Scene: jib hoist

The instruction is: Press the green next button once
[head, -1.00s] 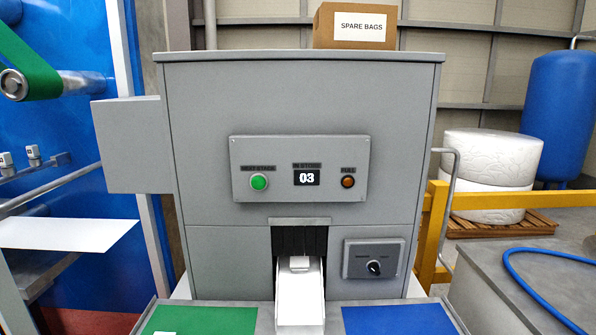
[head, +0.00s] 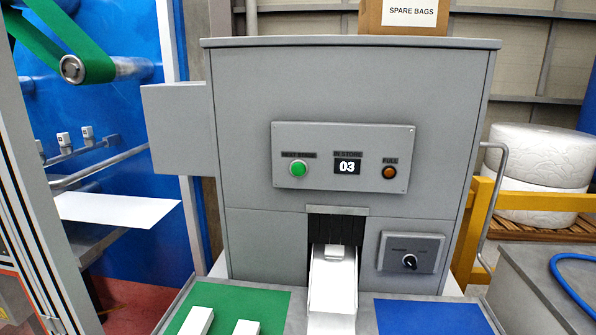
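The green next button (head: 299,168) sits at the left of a light grey control panel (head: 340,192) on the front of a large grey machine (head: 350,90). A dark display (head: 347,167) beside it reads 03. An orange-brown lamp (head: 389,172) labelled FULL is at the panel's right. The label above the green button is blurred. My gripper is not in view, and nothing covers the button.
Below the panel, a white chute (head: 333,285) comes out of a dark opening. A rotary knob box (head: 411,254) is to its right. White blocks (head: 198,320) lie on a green mat (head: 244,301); a blue mat (head: 430,316) looks bare.

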